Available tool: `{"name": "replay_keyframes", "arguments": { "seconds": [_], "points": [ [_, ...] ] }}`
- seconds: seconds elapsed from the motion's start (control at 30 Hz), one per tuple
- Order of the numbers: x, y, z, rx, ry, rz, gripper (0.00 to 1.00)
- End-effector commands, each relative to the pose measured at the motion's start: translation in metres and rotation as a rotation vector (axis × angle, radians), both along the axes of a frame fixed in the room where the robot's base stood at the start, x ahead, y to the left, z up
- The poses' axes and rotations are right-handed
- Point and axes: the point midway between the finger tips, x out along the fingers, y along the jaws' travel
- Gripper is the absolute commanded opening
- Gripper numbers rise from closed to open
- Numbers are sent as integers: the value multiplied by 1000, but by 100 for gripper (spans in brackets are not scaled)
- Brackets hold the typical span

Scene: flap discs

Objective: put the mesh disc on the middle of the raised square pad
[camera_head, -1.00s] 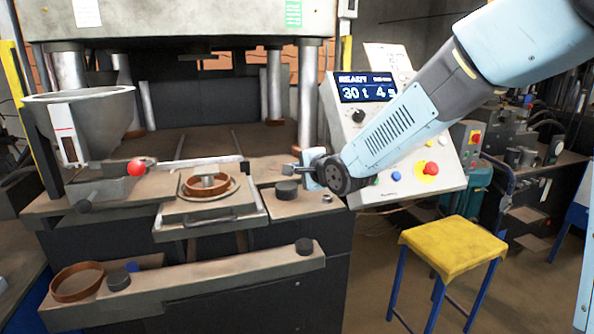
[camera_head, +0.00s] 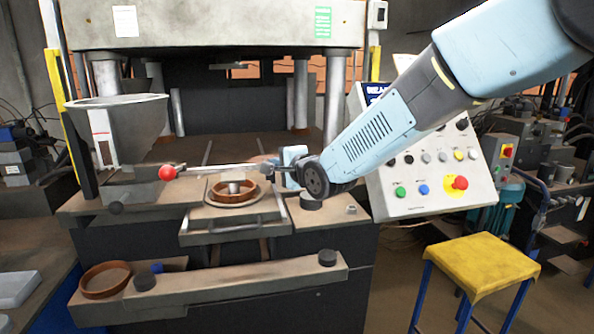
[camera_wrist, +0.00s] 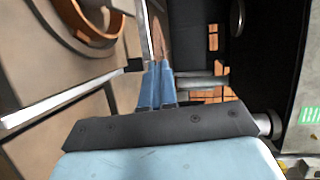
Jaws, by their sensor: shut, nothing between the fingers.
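I cannot clearly make out a mesh disc. A flat round piece (camera_head: 212,201) lies under a brown ring on a square plate (camera_head: 197,218) at the press front; it looks like the raised pad, but I am not sure. The brown ring (camera_head: 250,194) surrounds a short metal post (camera_head: 234,186). The ring also shows at the top left of the wrist view (camera_wrist: 79,27). My gripper (camera_head: 268,172) is shut and empty, right of and behind the ring. In the wrist view its blue fingers (camera_wrist: 157,72) are together, beside a dark block (camera_wrist: 134,66) on a pale bar.
A rod with a red ball (camera_head: 167,173) crosses behind the ring. A funnel-shaped hopper (camera_head: 120,130) stands left. A control panel (camera_head: 435,170) and yellow stool (camera_head: 482,262) are at right.

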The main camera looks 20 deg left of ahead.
Motion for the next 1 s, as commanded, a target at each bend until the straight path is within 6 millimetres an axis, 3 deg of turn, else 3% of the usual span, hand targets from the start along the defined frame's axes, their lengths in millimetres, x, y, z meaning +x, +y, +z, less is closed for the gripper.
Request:
{"name": "replay_keyframes", "arguments": {
  "seconds": [0.2,0.43,0.73,1.0],
  "points": [
    [-21,36,13,34,-23,43,0],
    [-39,63,26,64,-42,76,0],
    [-46,74,29,78,-50,89,0],
    [-46,74,9,76,-49,89,0]
  ]
}}
